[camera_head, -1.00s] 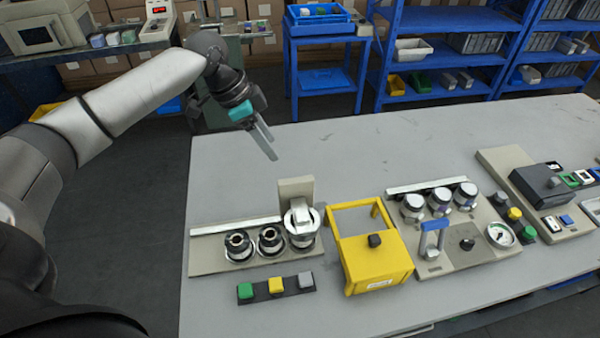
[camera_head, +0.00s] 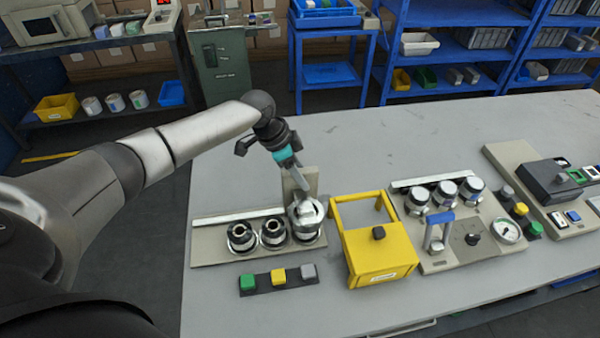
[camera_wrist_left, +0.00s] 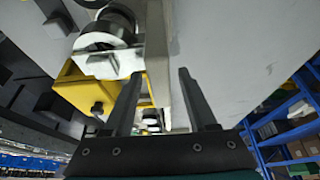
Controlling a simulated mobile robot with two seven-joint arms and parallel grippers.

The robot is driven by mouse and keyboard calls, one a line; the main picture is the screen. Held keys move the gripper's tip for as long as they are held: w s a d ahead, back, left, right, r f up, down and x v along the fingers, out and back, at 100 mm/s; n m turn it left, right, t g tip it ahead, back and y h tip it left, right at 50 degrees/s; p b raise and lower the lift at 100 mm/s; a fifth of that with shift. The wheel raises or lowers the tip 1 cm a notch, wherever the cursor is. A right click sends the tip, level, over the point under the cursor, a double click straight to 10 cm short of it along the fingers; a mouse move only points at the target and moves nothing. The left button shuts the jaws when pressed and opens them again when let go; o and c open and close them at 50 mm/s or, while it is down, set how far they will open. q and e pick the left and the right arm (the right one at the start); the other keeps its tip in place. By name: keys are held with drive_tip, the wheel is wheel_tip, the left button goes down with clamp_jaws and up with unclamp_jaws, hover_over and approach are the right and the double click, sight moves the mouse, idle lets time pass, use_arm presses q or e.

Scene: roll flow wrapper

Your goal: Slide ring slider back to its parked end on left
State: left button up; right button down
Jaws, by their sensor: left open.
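The ring slider (camera_head: 306,209), a silver-white ring with a pale block, sits at the right end of the beige roller fixture (camera_head: 210,251), in front of an upright beige plate (camera_head: 311,180). Two dark hubs (camera_head: 242,237) stand to its left. My left gripper (camera_head: 299,178) is open, pointing down just behind the slider at the plate. In the left wrist view, its fingers (camera_wrist_left: 159,76) are spread with the plate edge (camera_wrist_left: 157,45) beyond and between them. The slider's white block (camera_wrist_left: 110,63) shows to the left of the fingers; no contact is visible.
A row of green, yellow and grey buttons (camera_head: 278,277) lies in front of the fixture. A yellow framed box (camera_head: 380,255) stands close on the right, with a knob panel (camera_head: 460,258) beyond. The table (camera_head: 390,133) behind the fixture is clear.

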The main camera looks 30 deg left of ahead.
use_arm(q)
clamp_jaws()
idle(0.5)
idle(1.0)
